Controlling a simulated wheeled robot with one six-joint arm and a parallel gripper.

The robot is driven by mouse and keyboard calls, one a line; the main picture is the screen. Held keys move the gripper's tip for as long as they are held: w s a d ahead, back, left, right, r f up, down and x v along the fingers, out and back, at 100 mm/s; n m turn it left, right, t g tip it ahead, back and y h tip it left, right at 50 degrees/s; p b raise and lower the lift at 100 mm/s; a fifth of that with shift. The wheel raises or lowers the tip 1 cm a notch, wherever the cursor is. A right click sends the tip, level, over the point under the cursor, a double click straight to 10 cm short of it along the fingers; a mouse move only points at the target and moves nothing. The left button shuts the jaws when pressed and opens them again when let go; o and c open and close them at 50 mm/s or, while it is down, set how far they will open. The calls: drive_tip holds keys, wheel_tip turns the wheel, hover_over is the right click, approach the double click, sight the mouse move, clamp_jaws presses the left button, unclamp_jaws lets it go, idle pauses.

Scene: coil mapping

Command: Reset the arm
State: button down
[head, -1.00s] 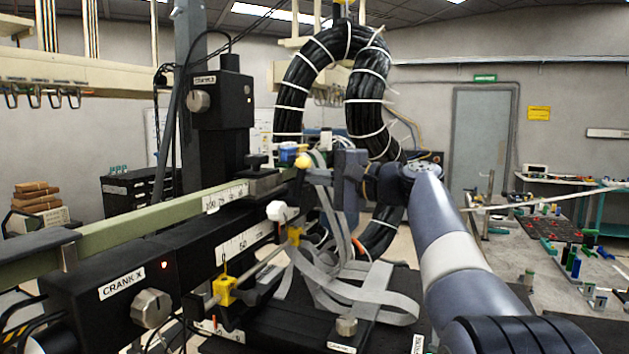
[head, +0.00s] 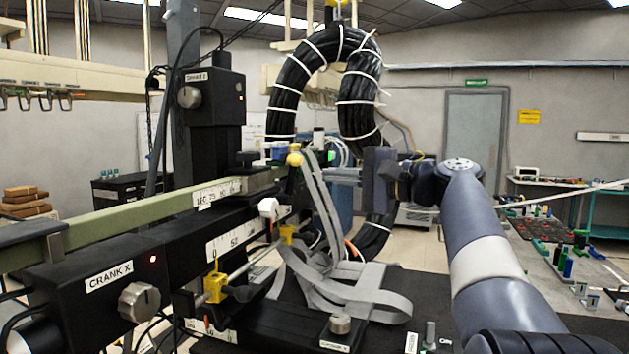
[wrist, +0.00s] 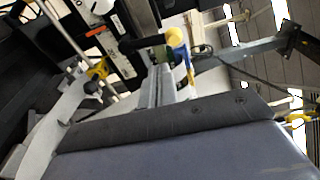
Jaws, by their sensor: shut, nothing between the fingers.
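My arm reaches up from the lower right in the head view, then bends left to my gripper (head: 340,173). The gripper points left toward the black measuring rig, level with the yellow knob (head: 295,158) and the blue block (head: 278,150). Its narrow fingers are together with nothing between them. Grey ribbon cable hangs close to the fingertips; I cannot tell whether they touch. In the wrist view the closed fingers (wrist: 160,86) point up toward a yellow knob (wrist: 176,37) and blue part (wrist: 184,56).
The rig carries the crank X box (head: 108,278), an upper crank box (head: 210,95) and a green rail (head: 120,212). A large black cable loop (head: 358,105) hangs behind the gripper. Grey ribbon cable (head: 340,292) lies over the rig's base. A workbench with parts (head: 572,262) stands at right.

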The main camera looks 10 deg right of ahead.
drive_tip(key=v, duration=0.4)
drive_tip(key=p+x, duration=0.2)
drive_tip(key=x, duration=0.9)
drive_tip(key=shift+d, duration=0.1)
idle(0.3)
